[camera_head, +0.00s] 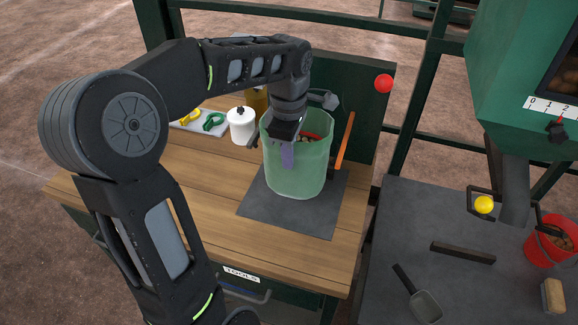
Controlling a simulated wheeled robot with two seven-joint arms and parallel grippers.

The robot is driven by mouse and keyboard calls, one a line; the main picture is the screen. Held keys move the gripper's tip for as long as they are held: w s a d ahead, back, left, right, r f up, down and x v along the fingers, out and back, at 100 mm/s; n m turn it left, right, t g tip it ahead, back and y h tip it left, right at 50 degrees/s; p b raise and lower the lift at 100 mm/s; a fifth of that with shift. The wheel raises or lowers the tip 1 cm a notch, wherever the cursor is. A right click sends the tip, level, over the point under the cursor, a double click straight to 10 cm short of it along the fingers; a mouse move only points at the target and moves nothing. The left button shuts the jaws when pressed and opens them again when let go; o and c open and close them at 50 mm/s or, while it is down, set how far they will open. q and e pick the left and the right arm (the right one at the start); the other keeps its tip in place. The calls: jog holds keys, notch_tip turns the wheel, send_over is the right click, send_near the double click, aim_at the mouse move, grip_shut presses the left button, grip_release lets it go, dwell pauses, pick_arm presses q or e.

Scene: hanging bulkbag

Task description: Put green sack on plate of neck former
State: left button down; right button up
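The green sack (296,178), translucent and open at the top, stands upright on a dark mat (262,206) on the wooden bench. My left gripper (289,140) is over the sack's near left rim. Part of it shows purplish in front of or through the sack wall. Whether its fingers are closed on the rim is unclear. A dark spout (515,190) hangs under the green hopper at right, with a small bracket beside it. I cannot clearly identify the neck former's plate. My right gripper is not in view.
A white jar (241,125) and a grey tool tray (190,119) are left of the sack. An orange upright piece (345,141) is just right of it. A red bucket (548,248), a scoop (424,305) and a dark bar (463,252) are on the grey right-hand table.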

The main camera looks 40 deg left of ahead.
pick_arm(q)
jog(key=shift+f, duration=1.75)
jog(key=shift+f, duration=0.2)
jog(key=c, duration=1.6)
grip_release()
notch_tip(320, 180, up, 12)
jog(key=p, duration=0.1)
jog(key=shift+r, duration=0.15)
jog(key=shift+s, duration=0.1)
